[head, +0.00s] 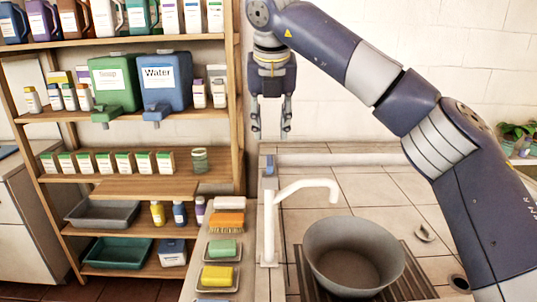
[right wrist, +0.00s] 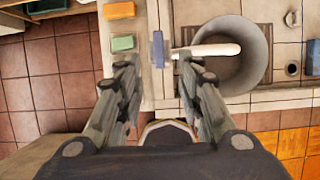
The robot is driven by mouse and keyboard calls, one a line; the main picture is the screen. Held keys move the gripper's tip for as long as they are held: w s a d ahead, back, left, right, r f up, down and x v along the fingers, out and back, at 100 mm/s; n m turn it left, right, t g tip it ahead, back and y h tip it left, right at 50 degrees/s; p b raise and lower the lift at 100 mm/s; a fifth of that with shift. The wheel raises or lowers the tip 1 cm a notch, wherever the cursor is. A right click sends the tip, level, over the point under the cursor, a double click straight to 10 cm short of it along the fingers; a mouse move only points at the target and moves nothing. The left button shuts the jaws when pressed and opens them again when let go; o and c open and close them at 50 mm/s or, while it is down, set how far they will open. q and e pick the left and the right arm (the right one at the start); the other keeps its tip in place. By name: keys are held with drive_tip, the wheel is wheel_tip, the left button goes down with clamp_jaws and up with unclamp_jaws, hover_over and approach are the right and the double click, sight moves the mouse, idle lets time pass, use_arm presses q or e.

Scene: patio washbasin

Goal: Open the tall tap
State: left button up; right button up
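The tall tap (head: 269,222) is a white post with a spout reaching right over a grey bucket (head: 352,262). Its blue handle (head: 269,166) is at the top of the post. In the right wrist view the blue handle (right wrist: 158,50) lies just beyond the fingertips, with the white spout (right wrist: 205,50) to its right. My right gripper (head: 270,135) points down above the handle and is open and empty; its two fingers also show apart in the right wrist view (right wrist: 158,62). My left gripper is not in view.
A wooden shelf (head: 130,187) with bottles, containers and trays stands at the left. The tiled counter (head: 370,190) behind the bucket is mostly clear.

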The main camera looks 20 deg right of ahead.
sight(270, 160)
drive_tip(key=p+x, duration=0.1)
drive_tip(key=x, duration=0.9)
drive_tip(key=shift+f, duration=0.25)
drive_tip(key=shift+c, duration=0.3)
clamp_jaws()
